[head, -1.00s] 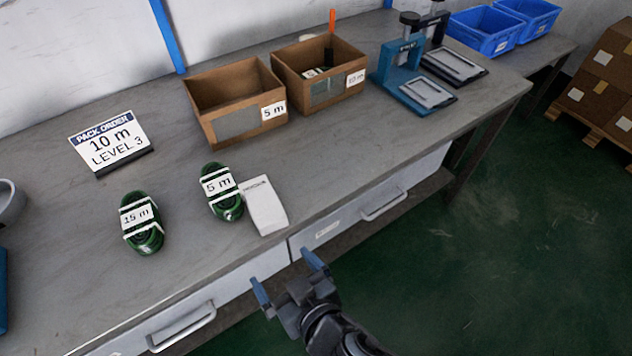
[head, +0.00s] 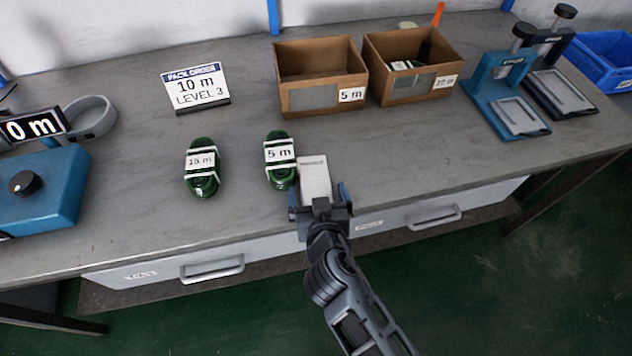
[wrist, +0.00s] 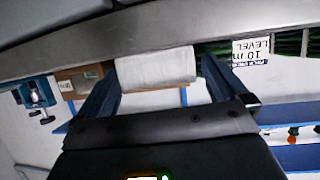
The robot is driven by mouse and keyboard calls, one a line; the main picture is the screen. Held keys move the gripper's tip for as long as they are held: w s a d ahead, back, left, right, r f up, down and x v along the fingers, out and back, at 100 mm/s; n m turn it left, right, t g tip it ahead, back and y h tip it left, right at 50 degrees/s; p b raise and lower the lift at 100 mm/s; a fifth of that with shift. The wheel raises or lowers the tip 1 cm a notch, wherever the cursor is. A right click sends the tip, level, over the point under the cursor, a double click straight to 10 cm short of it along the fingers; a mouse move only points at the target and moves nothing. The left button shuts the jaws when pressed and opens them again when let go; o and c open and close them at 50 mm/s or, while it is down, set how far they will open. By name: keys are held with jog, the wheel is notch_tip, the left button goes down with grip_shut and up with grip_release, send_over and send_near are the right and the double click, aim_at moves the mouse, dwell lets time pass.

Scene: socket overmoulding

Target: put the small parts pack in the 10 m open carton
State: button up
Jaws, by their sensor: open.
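The small parts pack, a white packet (head: 315,177), lies near the bench's front edge, touching or very near the 5 m coil. My gripper (head: 318,194) is open at its near end, one finger on each side. In the wrist view the white pack (wrist: 155,68) shows between the two spread fingers; whether they touch it I cannot tell. The 10 m open carton (head: 397,92), brown cardboard with a small blurred label, stands at the back right. It holds a dark item, a white-labelled item and an orange-tipped upright tool.
The 5 m carton (head: 320,98) stands left of it. A green 5 m coil (head: 281,174) and a 15 m coil (head: 202,184) lie left of the pack. An order sign (head: 196,88) reads 10 m. Bench between pack and cartons is clear.

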jog(key=shift+w+f, duration=0.15)
jog(key=shift+w, duration=0.15)
jog(key=c, duration=1.1)
